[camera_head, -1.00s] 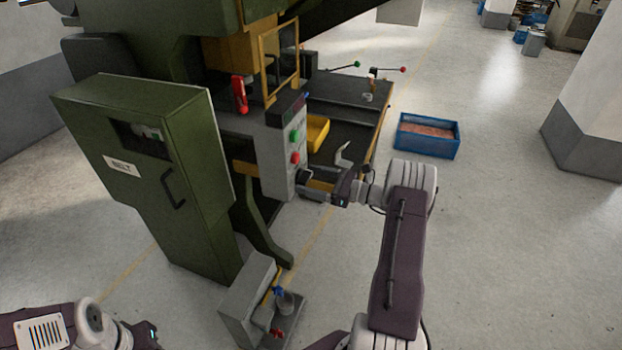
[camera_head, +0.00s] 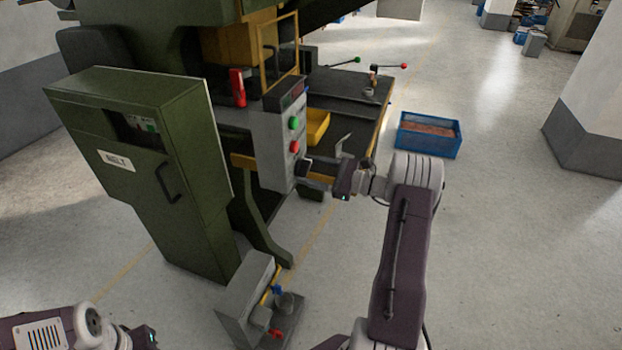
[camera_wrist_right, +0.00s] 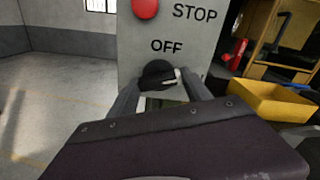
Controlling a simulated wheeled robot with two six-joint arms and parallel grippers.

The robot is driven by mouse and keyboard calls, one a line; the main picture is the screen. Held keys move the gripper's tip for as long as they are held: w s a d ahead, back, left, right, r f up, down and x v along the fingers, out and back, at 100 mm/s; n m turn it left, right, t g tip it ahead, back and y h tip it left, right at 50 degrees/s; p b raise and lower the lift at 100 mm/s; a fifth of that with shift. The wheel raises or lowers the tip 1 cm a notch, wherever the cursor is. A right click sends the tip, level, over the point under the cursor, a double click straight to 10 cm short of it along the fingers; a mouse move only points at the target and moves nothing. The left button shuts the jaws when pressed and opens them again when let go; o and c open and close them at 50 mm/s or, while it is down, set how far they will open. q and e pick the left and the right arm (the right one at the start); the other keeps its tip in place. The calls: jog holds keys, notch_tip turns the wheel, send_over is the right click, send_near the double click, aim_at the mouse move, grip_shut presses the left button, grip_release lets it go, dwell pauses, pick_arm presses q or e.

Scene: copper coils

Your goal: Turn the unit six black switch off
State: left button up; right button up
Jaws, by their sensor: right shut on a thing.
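The black switch (camera_wrist_right: 158,73) is a round knob with a pale pointer mark towards its right side, on the grey control panel (camera_wrist_right: 195,48) below the printed word OFF. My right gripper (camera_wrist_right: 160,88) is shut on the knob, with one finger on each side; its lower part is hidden. In the head view my right gripper (camera_head: 303,169) reaches the lower front of the panel (camera_head: 268,150), and the switch is hidden there. Of my left gripper only the base (camera_head: 142,338) shows at the bottom left edge; its fingers are out of frame.
A red stop button (camera_wrist_right: 145,8) sits above the switch; a green button (camera_head: 294,123) is higher up. A green cabinet (camera_head: 130,150) stands left of the panel. A yellow bin (camera_head: 318,126) and a blue crate (camera_head: 428,148) are to the right. A pedal box (camera_head: 245,295) is on the floor.

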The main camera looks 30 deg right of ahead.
jog(key=shift+a+n+b, duration=0.1)
jog(key=shift+n+b, duration=6.9)
jog(key=shift+b, duration=3.2)
jog(key=o, duration=1.4)
jog(key=shift+c, duration=0.2)
jog(key=shift+s, duration=0.1)
jog(key=v, duration=0.9)
